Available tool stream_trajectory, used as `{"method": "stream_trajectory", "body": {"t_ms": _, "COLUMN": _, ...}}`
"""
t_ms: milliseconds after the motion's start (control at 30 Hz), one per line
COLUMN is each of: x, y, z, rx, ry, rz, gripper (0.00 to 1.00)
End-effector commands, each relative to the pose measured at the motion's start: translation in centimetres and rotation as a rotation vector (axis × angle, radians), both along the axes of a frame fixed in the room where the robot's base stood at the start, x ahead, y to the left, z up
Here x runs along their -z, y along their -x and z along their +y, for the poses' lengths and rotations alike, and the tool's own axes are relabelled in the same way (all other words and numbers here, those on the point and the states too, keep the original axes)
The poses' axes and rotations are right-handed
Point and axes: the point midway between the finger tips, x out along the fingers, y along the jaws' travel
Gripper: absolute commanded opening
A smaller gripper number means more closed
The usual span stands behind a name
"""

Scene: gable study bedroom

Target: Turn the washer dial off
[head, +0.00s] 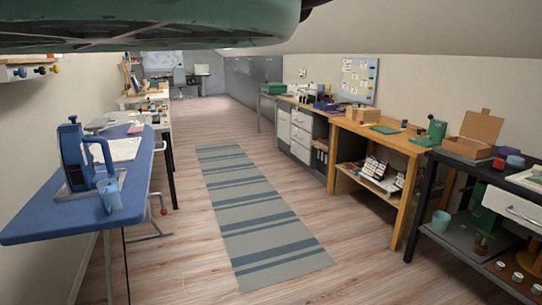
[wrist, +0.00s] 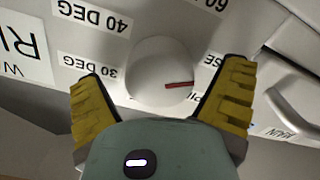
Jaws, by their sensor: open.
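In the wrist view, the round white washer dial (wrist: 158,72) sits on a pale panel, with a red pointer line (wrist: 180,85) aimed to the right of the picture. My gripper (wrist: 163,78) is open, with one yellow finger on each side of the dial. A gap shows left of the dial; the right finger is closer, and I cannot tell whether it touches. Labels around the dial read "40 DEG" (wrist: 93,16) and "30 DEG" (wrist: 87,66). A label by the right finger is partly covered.
In the wrist view, a grey handle (wrist: 290,112) stands right of my gripper. In the head view, a blue table (head: 40,215) is at left, and wooden (head: 378,140) and black benches are at right. A striped rug (head: 255,215) lies on the open floor between.

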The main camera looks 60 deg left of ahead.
Motion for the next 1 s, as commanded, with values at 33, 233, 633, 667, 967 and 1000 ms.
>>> {"method": "stream_trajectory", "body": {"t_ms": 33, "x": 0.0, "y": 0.07, "z": -0.04, "rx": 0.001, "ry": 0.0, "rz": 0.0, "gripper": 0.94}}
{"method": "stream_trajectory", "body": {"t_ms": 233, "x": 0.01, "y": 0.03, "z": -0.02, "rx": 0.001, "ry": 0.0, "rz": 0.0, "gripper": 0.9}}
{"method": "stream_trajectory", "body": {"t_ms": 633, "x": 0.0, "y": -0.02, "z": 0.0, "rx": 0.0, "ry": 0.0, "rz": 0.001, "gripper": 0.49}}
{"method": "stream_trajectory", "body": {"t_ms": 667, "x": 0.0, "y": -0.02, "z": 0.0, "rx": 0.0, "ry": 0.0, "rz": 0.001, "gripper": 0.46}}
{"method": "stream_trajectory", "body": {"t_ms": 967, "x": -0.02, "y": -0.04, "z": 0.02, "rx": 0.0, "ry": 0.001, "rz": 0.001, "gripper": 0.23}}
{"method": "stream_trajectory", "body": {"t_ms": 1000, "x": -0.03, "y": -0.05, "z": 0.03, "rx": 0.0, "ry": 0.0, "rz": 0.002, "gripper": 0.23}}
